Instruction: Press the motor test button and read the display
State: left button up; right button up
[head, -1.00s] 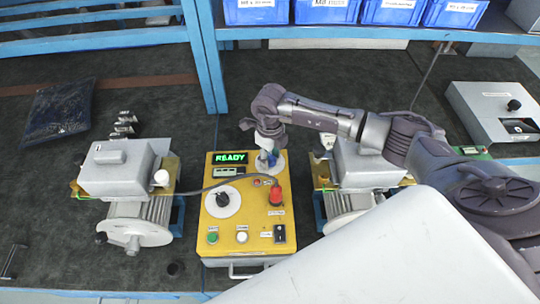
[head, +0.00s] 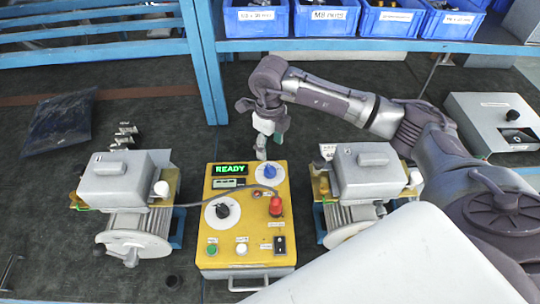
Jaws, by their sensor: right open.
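The yellow test box (head: 245,257) stands in the middle of the bench. Its display (head: 230,169) shows READY in green letters. Its face carries a blue knob (head: 269,170), a black knob on a white dial (head: 222,210), a red button or lamp (head: 275,205), a green button (head: 212,247), a white button (head: 242,248) and a black switch (head: 280,243). The labels are too small to read. My right gripper (head: 262,152) is open, pointing down just behind the box's back edge, near the blue knob. My left gripper is out of view.
A grey motor (head: 130,222) stands left of the box and another (head: 350,215) right of it, with a cable across the box. Blue bins (head: 327,20) line the back shelf. A grey box (head: 490,125) sits at right. A dark bag (head: 62,120) lies at left.

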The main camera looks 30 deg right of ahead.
aim_at(211, 249)
jog(key=k+j, duration=0.5)
jog(key=k, duration=0.15)
jog(key=k+j, duration=0.5)
jog(key=k, duration=0.2)
